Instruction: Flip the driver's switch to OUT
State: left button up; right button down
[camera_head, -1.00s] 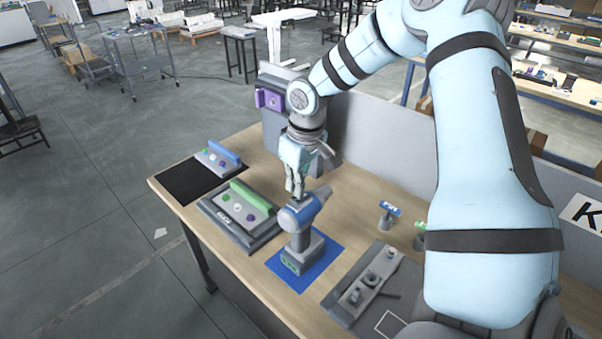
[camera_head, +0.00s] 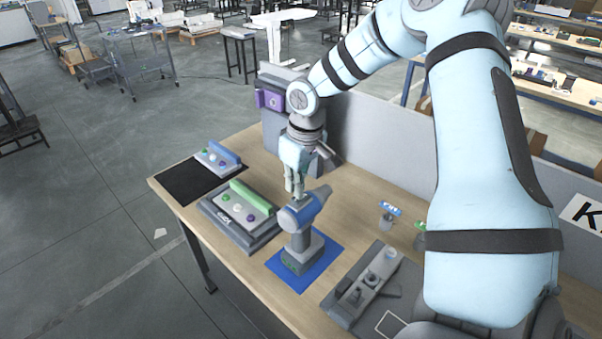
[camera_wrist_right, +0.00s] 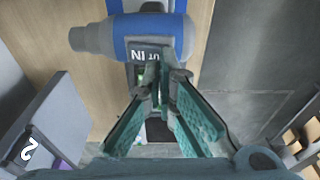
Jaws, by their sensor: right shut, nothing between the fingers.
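The blue and grey driver (camera_head: 302,214) stands upright on a blue mat (camera_head: 325,256) on the bench. In the right wrist view its blue and grey body (camera_wrist_right: 150,38) lies across the top, with upside-down lettering (camera_wrist_right: 143,55) that reads IN and a partly covered second word. My right gripper (camera_head: 297,196) is shut and empty, its fingers pointing down at the driver's body. In the wrist view its fingertips (camera_wrist_right: 163,84) are just by the lettering. They hide the switch, so I cannot tell its position or whether they touch it. My left gripper is not in view.
A grey panel with a green bar (camera_head: 240,212) and a smaller panel with a blue bar (camera_head: 217,160) stand left of the driver. A grey fixture tray (camera_head: 350,302) lies to its right. A grey partition (camera_head: 375,130) rises behind. Bare bench shows between them.

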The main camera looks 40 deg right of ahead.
jog(key=shift+f+b, duration=0.65)
jog(key=shift+f, duration=0.4)
dwell(0.4)
notch_tip(320, 180, up, 3)
jog(key=p, duration=0.3)
jog(key=shift+r, duration=2.05)
